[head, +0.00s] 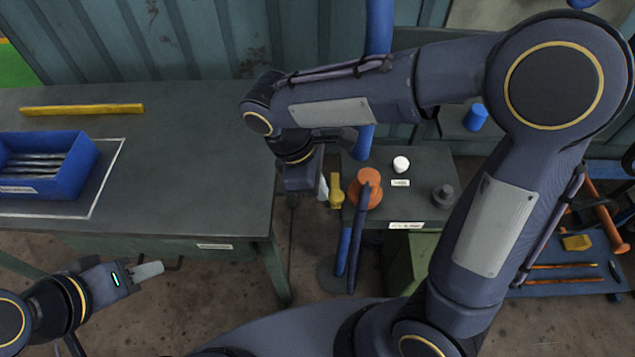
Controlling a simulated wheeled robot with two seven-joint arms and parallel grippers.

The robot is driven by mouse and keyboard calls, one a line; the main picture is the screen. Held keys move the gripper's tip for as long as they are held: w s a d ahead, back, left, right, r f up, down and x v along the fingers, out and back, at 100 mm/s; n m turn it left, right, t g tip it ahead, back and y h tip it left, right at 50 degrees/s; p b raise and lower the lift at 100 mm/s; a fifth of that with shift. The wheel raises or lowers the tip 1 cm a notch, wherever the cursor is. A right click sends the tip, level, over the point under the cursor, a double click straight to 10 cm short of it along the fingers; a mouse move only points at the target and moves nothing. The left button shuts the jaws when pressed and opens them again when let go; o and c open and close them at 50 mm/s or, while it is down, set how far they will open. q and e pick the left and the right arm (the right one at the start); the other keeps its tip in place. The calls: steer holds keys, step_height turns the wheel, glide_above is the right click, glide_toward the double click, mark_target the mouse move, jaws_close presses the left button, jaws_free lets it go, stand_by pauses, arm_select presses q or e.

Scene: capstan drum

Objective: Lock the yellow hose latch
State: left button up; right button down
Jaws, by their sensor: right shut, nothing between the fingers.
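The yellow latch (336,191) is a small upright piece on the left side of the small dark table, just left of the orange capstan drum (369,187). A dark blue hose or bar (356,235) runs down from the drum. My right gripper (323,188) points down just left of the latch, shut and empty. Whether it touches the latch is hard to tell. The latch's lower part and locking state are unclear. My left gripper (148,271) is at the lower left, away from the latch, seen side-on; its finger gap is not clear.
A large workbench (190,150) at the left carries a blue bin (70,180) and a yellow bar (80,109). A blue vertical pipe (379,30) rises behind. Tools lie at the right.

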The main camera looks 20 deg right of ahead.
mark_target(343, 197)
steer(key=shift+s+d+n, duration=0.1)
steer(key=shift+d+n, duration=0.05)
steer(key=shift+n, duration=0.15)
steer(key=n, duration=0.1)
steer(key=s+d+n+t+p, duration=0.1)
steer(key=n, duration=0.1)
steer(key=shift+d, duration=0.25)
steer(key=n, duration=0.1)
steer(key=d+n+t, duration=0.1)
steer(key=shift+s+d+n+p, duration=0.25)
steer(key=shift+n+p, duration=0.05)
steer(key=shift+p, duration=0.1)
steer(key=shift+d, duration=0.4)
